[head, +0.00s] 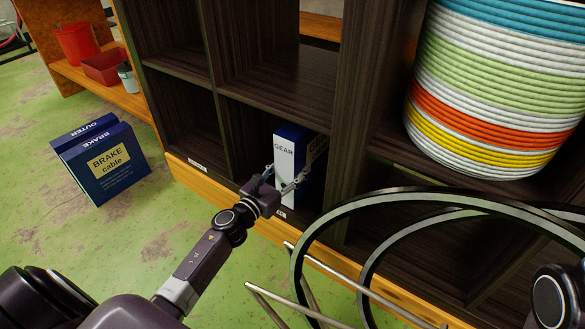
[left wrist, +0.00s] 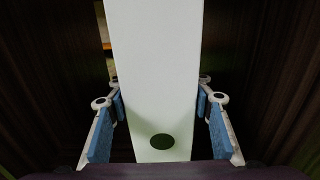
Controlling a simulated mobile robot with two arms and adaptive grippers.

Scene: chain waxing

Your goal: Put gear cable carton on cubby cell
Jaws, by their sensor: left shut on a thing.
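The gear cable carton (head: 290,150) is blue and white with "GEAR" on its white face. It stands upright inside a lower cubby cell (head: 245,140) of the dark wooden shelf in the head view. My left gripper (head: 282,180) reaches into the cell's opening with its fingers on either side of the carton's lower part. In the left wrist view the carton's white narrow face (left wrist: 153,70), with a dark round hole near its bottom, stands between the blue-padded fingers (left wrist: 160,125). The carton's underside contact with the cell floor is hidden. My right gripper is not in view.
A blue brake cable carton (head: 110,165) stands on the green floor at left. Black wheel rims (head: 375,230) and metal bars (head: 290,300) are in front of the shelf at lower right. Red bins (head: 75,45) sit on a wooden shelf at upper left.

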